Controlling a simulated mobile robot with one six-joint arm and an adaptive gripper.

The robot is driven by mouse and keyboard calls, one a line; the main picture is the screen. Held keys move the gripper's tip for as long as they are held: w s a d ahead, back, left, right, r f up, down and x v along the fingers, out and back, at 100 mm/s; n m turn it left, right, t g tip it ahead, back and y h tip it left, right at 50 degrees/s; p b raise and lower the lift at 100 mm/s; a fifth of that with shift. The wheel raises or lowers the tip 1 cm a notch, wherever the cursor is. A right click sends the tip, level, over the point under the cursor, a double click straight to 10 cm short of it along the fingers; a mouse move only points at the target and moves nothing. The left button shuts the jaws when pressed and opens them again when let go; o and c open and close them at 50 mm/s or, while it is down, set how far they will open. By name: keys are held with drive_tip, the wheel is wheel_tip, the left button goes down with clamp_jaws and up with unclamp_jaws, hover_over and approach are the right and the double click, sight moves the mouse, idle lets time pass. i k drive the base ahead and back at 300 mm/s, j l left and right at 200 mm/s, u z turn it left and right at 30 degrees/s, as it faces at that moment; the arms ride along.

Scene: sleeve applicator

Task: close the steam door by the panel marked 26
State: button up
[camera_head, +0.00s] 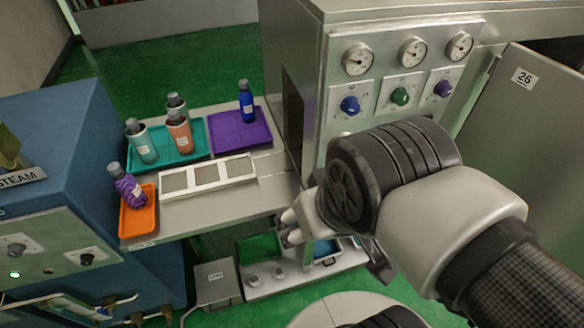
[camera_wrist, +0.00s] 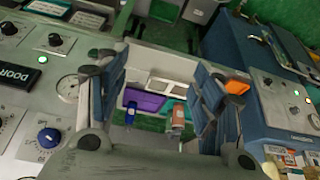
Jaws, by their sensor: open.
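A grey metal panel (camera_head: 520,130) with a white label marked 26 stands at the right edge in the head view, behind my arm. A dark opening shows above its top edge; part of the panel is hidden by my arm or cut off by the frame. My gripper (camera_head: 335,245) is left of the panel and well apart from it, in front of the grey machine. In the wrist view my gripper (camera_wrist: 165,85) is open, with nothing between its fingers. The panel marked 26 cannot be made out there.
The grey machine's front (camera_head: 402,80) carries gauges and coloured knobs. A bench (camera_head: 275,170) left of it holds trays, several bottles and a white divided frame (camera_head: 208,176). A blue cabinet (camera_head: 60,140) marked STEAM stands at the left. Green floor is clear at the back.

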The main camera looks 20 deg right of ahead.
sight(524, 131)
drive_tip(key=z, duration=2.45)
